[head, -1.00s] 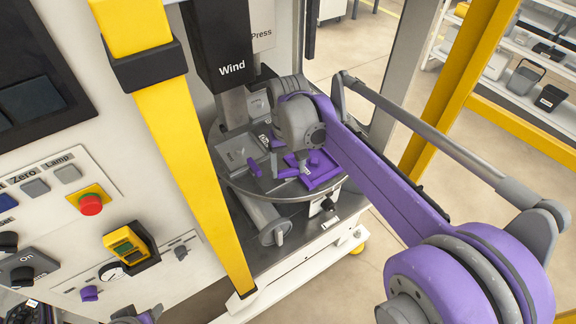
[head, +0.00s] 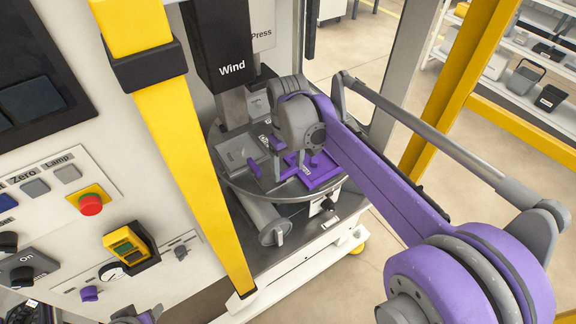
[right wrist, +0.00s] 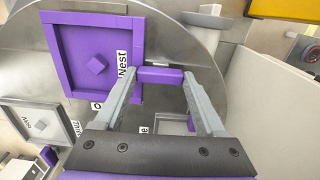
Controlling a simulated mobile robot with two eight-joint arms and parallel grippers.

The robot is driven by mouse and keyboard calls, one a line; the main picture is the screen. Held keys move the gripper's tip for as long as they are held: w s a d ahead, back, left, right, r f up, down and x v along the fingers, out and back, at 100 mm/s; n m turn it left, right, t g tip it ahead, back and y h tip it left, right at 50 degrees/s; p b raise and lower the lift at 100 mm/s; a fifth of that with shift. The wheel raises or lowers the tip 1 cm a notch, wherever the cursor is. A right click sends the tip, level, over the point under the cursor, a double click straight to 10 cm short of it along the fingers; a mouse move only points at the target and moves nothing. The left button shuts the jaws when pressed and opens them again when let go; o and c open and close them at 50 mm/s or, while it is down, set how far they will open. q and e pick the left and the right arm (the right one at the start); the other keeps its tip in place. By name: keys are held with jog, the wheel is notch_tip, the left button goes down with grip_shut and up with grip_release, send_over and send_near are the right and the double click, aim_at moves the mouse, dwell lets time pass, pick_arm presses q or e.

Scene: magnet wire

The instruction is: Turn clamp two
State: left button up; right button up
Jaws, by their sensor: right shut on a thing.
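In the right wrist view, my right gripper (right wrist: 160,78) has its two fingers at the two ends of a short purple bar (right wrist: 160,74), shut on it. The bar lies beside the purple square tray (right wrist: 70,50) labelled Nest, over the round metal plate. In the head view, my right gripper (head: 292,165) points down at this plate (head: 275,193), left of the purple nest (head: 325,176). Which bar is clamp two cannot be read, as the nearby labels are partly hidden.
The black Wind head (head: 225,50) hangs just behind the plate. A yellow post (head: 200,160) stands left of it, and another yellow frame (head: 450,90) stands right. A button panel with a red button (head: 90,204) is at left.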

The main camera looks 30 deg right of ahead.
aim_at(288, 170)
jog(key=o, duration=1.3)
jog(key=shift+r, duration=0.15)
notch_tip(288, 170, up, 11)
jog(key=shift+f+p, duration=0.2)
jog(key=shift+p, duration=0.15)
jog(key=s+a+f+t, duration=0.2)
jog(key=s+f, duration=0.3)
jog(key=s+a+f+t, duration=0.1)
jog(key=s+a+f, duration=0.1)
jog(key=s+f, duration=0.3)
jog(key=s+a+f+m+t, duration=0.1)
jog(key=s+a+f+t, duration=0.1)
jog(key=s+f, duration=0.3)
jog(key=shift+a+f+t, duration=0.15)
jog(key=shift+a+f, duration=0.05)
jog(key=shift+f, duration=0.45)
jog(key=shift+a+f+t, duration=0.15)
jog(key=shift+f, duration=0.45)
